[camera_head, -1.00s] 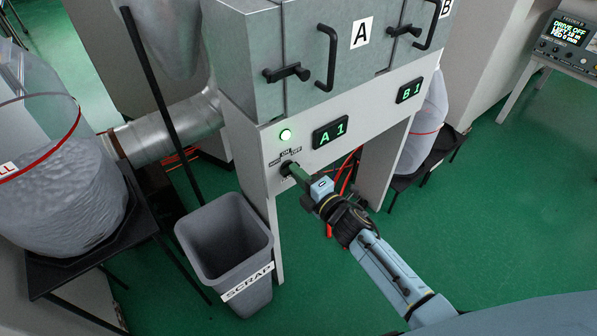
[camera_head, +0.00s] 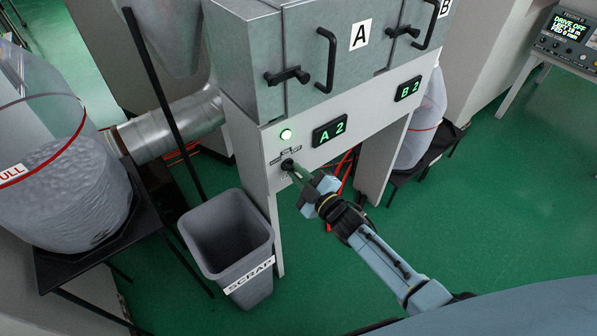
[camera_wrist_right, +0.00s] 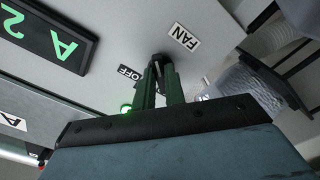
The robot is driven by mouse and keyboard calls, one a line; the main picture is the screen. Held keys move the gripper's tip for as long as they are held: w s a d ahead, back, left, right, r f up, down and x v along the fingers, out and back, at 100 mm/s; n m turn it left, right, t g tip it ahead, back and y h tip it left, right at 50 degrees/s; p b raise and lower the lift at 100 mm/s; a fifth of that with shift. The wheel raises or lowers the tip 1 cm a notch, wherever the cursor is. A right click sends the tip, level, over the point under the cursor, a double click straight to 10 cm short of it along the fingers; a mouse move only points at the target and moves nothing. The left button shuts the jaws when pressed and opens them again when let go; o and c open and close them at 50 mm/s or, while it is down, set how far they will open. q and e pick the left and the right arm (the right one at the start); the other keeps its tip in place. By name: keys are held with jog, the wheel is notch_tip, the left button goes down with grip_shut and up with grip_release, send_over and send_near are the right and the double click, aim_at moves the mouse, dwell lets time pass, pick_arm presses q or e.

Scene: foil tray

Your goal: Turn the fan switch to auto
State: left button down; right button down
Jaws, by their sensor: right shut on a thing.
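The black fan switch (camera_head: 287,163) sits on the pale front panel below the green lamp and the A 2 display. My right gripper (camera_head: 297,171) is at the switch with its green fingers shut on it. In the right wrist view the fingers (camera_wrist_right: 159,84) close around the dark switch knob (camera_wrist_right: 163,60). A FAN label (camera_wrist_right: 184,38) and an OFF label (camera_wrist_right: 130,73) show beside it. Another label is partly hidden behind the fingers, and I cannot read the switch's exact setting. My left gripper is not in view.
A grey SCRAP bin (camera_head: 265,232) stands on the floor left of the panel. The A 2 display (camera_head: 329,131) and B 2 display (camera_head: 408,88) are lit. A full clear bag (camera_head: 60,170) stands at left. The green floor at right is mostly clear.

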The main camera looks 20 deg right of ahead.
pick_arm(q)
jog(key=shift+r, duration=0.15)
pick_arm(e)
jog(key=shift+m, duration=0.4)
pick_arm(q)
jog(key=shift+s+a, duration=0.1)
pick_arm(e)
jog(key=c, duration=1.5)
grip_release()
jog(key=shift+o, duration=0.2)
